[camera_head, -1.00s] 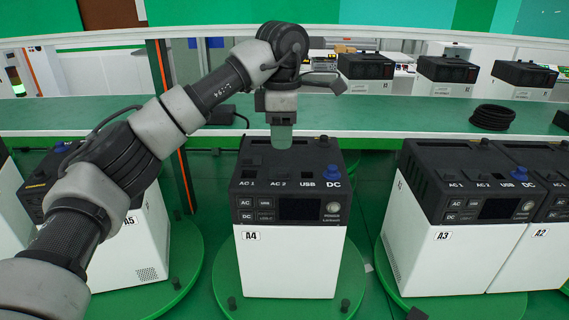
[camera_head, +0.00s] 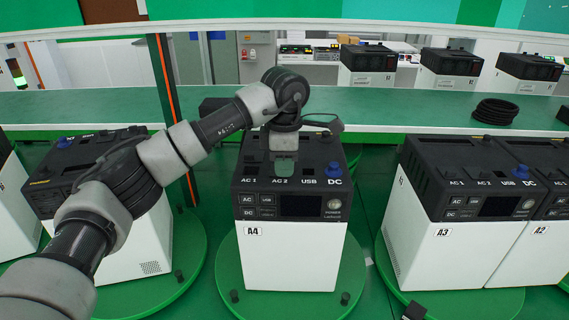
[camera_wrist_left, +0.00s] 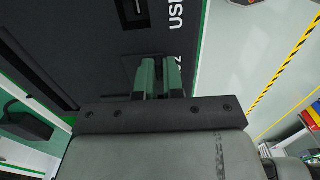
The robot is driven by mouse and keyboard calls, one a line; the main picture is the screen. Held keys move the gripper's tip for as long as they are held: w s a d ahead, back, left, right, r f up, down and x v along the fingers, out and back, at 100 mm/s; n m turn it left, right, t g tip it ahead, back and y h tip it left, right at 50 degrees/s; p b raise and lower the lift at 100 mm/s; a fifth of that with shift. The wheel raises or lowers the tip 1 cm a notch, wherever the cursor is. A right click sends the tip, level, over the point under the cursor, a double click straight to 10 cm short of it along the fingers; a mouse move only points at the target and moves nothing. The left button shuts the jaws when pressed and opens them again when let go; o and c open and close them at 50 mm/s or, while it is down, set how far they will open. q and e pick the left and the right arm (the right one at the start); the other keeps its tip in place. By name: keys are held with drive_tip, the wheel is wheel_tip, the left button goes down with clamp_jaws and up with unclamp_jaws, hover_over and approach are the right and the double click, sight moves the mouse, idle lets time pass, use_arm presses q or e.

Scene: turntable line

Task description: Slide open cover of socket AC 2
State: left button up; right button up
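The power unit A4 (camera_head: 292,262), a white box with a black top, stands in the middle of the head view. Its top carries the labels AC 1, AC 2 (camera_head: 280,180), USB and DC, with a blue DC socket (camera_head: 334,170). My left gripper (camera_head: 284,167) points down at the AC 2 place, just behind that label, and hides the AC 2 cover. In the left wrist view its two green fingers (camera_wrist_left: 159,78) are close together with a narrow gap, near the black top. Whether they touch or hold the cover cannot be seen. My right gripper is not in view.
Unit A3 (camera_head: 437,240) stands to the right, and another unit (camera_head: 140,240) stands to the left, behind my arm. A green-topped bench (camera_head: 400,119) runs behind, with a coiled black cable (camera_head: 495,111). A dark post (camera_head: 172,110) with an orange stripe rises left of A4.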

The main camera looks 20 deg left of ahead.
use_arm(q)
clamp_jaws()
drive_tip(key=shift+w, duration=0.2)
drive_tip(key=w, duration=0.2)
drive_tip(key=w+a+p, duration=0.1)
drive_tip(key=w, duration=0.2)
drive_tip(key=shift+a+r, duration=0.1)
drive_tip(key=shift+a, duration=0.1)
drive_tip(key=shift+a+r, duration=0.1)
drive_tip(key=shift+o, duration=1.9)
unclamp_jaws()
drive_tip(key=shift+w, duration=0.1)
drive_tip(key=shift+o, duration=0.8)
drive_tip(key=shift+w, duration=0.1)
